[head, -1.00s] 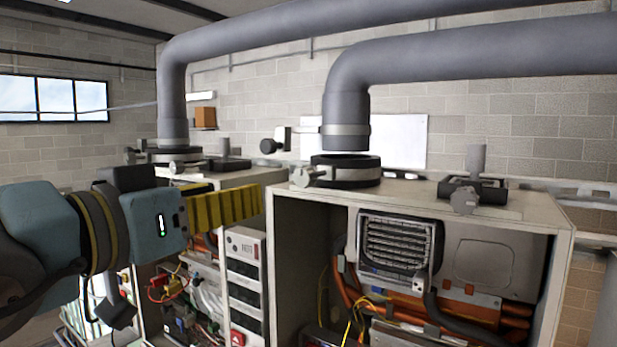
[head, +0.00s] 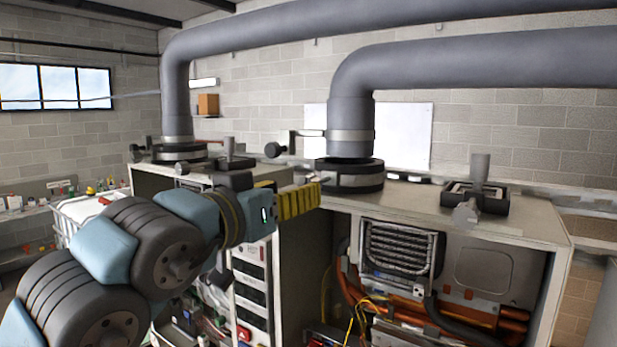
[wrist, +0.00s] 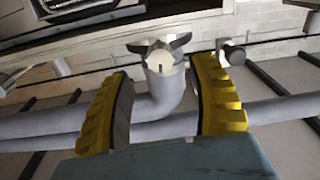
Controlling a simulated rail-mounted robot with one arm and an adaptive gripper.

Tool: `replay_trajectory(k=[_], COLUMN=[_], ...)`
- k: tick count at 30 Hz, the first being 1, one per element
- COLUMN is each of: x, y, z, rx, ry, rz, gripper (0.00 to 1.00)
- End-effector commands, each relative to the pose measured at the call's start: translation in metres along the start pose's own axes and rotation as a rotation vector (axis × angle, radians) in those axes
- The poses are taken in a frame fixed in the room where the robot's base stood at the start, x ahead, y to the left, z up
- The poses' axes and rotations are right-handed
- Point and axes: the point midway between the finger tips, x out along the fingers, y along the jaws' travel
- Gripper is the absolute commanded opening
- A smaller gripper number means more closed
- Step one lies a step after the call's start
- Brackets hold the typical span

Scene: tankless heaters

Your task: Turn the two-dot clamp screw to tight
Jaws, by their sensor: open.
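My gripper (head: 312,195) is at the front left of the round dark clamp (head: 350,176) on top of the right heater. In the head view its yellow fingers largely hide that clamp's screw. In the wrist view my gripper (wrist: 165,100) is open. A light winged screw head (wrist: 162,57) with two dark wings and a short dark line shows between the fingers, just beyond their tips. It looks apart from both fingers. I can make out no dots on it, so I cannot tell whether it is the two-dot screw.
A grey pipe (head: 350,110) rises above the right clamp. A valve-like fitting (head: 474,195) stands on the heater top at right. A lever with a dark knob (head: 275,150) sticks out left of the pipe. The left heater has another clamp (head: 178,151).

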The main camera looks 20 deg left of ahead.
Motion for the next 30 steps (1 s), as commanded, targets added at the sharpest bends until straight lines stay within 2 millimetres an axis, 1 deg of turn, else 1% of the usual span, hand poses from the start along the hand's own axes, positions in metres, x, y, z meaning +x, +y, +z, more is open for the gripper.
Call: replay_trajectory(k=[1, 6, 12, 18, 26, 29, 30], x=[0.008, 0.028, 0.046, 0.053, 0.054, 0.053, 0.053], y=[0.002, 0.002, 0.001, 0.001, 0.001, 0.001, 0.001], z=[-0.002, -0.002, -0.002, -0.001, -0.001, -0.001, -0.001], rx=[-0.002, 0.0, 0.001, 0.002, 0.002, 0.002, 0.002], ry=[-0.001, 0.0, 0.001, 0.001, 0.002, 0.002, 0.002], rz=[0.004, 0.004, 0.002, 0.001, 0.0, 0.0, 0.001], gripper=[0.59, 0.59, 0.59, 0.59, 0.59, 0.34, 0.22])
